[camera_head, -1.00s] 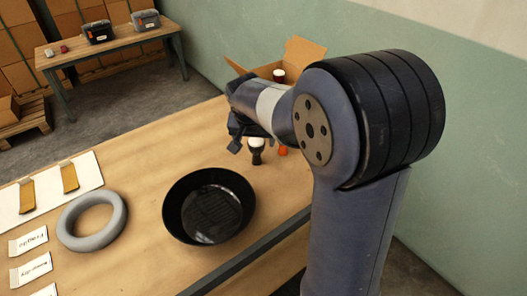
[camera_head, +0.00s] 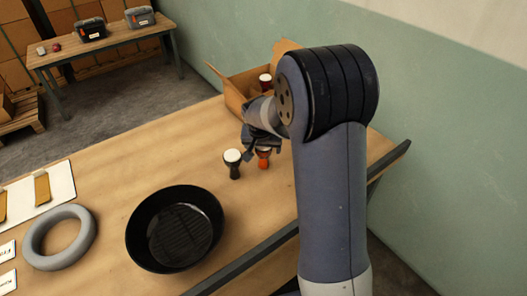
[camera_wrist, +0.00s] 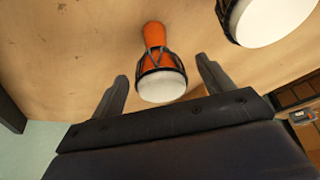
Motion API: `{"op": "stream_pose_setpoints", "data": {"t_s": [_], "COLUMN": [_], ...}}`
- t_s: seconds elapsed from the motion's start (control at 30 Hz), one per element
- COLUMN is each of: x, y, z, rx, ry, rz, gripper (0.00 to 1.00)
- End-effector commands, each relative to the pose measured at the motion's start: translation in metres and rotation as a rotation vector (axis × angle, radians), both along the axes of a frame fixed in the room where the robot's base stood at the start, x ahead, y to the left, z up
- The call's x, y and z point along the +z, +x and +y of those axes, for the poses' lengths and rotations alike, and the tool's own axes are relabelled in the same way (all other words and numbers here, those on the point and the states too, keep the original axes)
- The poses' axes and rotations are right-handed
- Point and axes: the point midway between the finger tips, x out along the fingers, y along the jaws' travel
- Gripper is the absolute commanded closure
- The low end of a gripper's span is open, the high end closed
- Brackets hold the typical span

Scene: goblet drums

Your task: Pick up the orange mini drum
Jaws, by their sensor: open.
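The orange mini drum (camera_head: 264,162) stands on the wooden table, partly hidden behind my gripper in the head view. In the wrist view the orange drum (camera_wrist: 161,64) shows its white head and dark ropes, lying between the lines of my two fingers and just beyond their tips. My gripper (camera_wrist: 162,84) is open and empty. In the head view my gripper (camera_head: 262,146) is beside and over the orange drum, and its fingers are hard to make out. I cannot tell whether they touch the drum.
A black drum with a white head (camera_head: 233,164) stands close left of the orange one; its white head (camera_wrist: 270,18) shows upper right in the wrist view. A cardboard box (camera_head: 236,98) holding a red drum (camera_head: 265,80) is behind. A black bowl (camera_head: 140,235) and grey ring (camera_head: 37,245) are nearer.

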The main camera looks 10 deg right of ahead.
Motion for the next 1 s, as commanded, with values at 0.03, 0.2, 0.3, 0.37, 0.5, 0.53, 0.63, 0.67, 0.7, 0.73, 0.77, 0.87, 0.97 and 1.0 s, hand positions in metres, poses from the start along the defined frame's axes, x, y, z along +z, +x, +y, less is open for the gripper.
{"op": "stream_pose_setpoints", "data": {"t_s": [0.03,0.2,0.3,0.37,0.5,0.53,0.63,0.67,0.7,0.73,0.77,0.87,0.97,1.0], "x": [-0.0030,-0.0056,-0.0054,-0.0054,-0.0054,-0.0053,-0.0053,-0.0053,-0.0053,-0.0052,-0.0052,-0.0052,-0.0050,-0.0050], "y": [0.0013,0.0022,0.0022,0.0022,0.0021,0.0020,0.0020,0.0020,0.0020,0.0020,0.0020,0.0020,0.0021,0.0021], "z": [-0.0007,-0.0010,-0.0009,-0.0009,-0.0008,-0.0008,-0.0008,-0.0008,-0.0008,-0.0008,-0.0008,-0.0007,-0.0007,-0.0007], "rx": [0.000,-0.001,-0.001,-0.001,-0.001,-0.001,-0.001,-0.001,-0.001,-0.001,-0.001,-0.001,-0.001,-0.001], "ry": [0.000,0.000,0.000,0.000,0.000,0.000,0.000,0.000,0.000,0.000,0.000,0.001,0.001,0.001], "rz": [0.000,-0.001,-0.001,-0.001,-0.001,-0.001,0.000,0.000,0.000,0.000,0.000,0.000,-0.001,-0.001], "gripper": [0.25,0.25,0.25,0.29,0.40,0.43,0.51,0.53,0.56,0.59,0.61,0.70,0.73,0.73]}}
